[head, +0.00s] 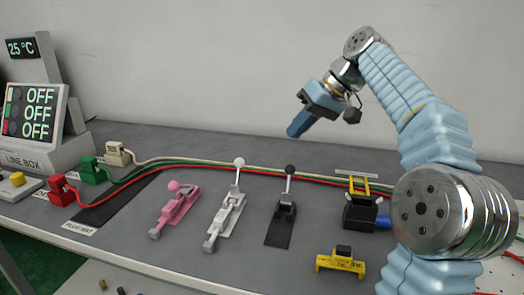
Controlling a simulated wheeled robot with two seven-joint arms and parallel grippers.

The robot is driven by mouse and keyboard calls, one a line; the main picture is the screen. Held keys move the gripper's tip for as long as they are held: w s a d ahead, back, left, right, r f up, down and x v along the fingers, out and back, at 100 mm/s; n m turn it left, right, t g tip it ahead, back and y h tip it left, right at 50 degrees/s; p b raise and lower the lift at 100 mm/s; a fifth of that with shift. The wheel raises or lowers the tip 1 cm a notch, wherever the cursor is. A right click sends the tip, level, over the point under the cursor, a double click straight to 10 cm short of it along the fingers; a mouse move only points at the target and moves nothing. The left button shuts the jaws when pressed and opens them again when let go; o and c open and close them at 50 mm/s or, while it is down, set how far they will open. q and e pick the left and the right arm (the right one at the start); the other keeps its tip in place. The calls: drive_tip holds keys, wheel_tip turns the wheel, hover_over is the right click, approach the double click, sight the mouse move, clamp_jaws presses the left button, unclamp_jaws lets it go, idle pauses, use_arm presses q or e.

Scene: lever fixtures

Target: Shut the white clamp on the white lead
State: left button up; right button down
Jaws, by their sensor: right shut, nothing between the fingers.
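The white clamp (226,213) stands on the table in the middle of the head view, with its handle upright and a white ball on top. The white lead (200,159) runs from a cream plug (118,154) at the left along the back of the table, behind the clamp, to the right. I cannot tell whether the clamp touches the lead. My right gripper (297,130) is shut and empty, in the air above the back of the table, up and to the right of the white clamp. My left gripper is not in view.
A pink clamp (175,207) stands to the left of the white one, and a black clamp (284,208) with upright handle to the right. A black-and-yellow fixture (360,212) and a yellow block (341,262) are further right. The line box (40,135) is at the left.

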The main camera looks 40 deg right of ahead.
sight(238, 175)
drive_tip(key=b+x, duration=0.2)
drive_tip(key=x, duration=0.8)
drive_tip(key=shift+a+f, duration=0.1)
drive_tip(key=shift+f, duration=0.1)
drive_tip(key=shift+w+a+r, duration=0.15)
drive_tip(key=shift+a, duration=0.45)
drive_tip(key=shift+w+a+r, duration=0.1)
drive_tip(key=shift+a+r, duration=0.05)
drive_tip(key=shift+a, duration=0.5)
drive_tip(key=shift+w+a+r, duration=0.15)
drive_tip(key=shift+a, duration=0.45)
drive_tip(key=shift+s+a+r, duration=0.15)
drive_tip(key=shift+a, duration=0.05)
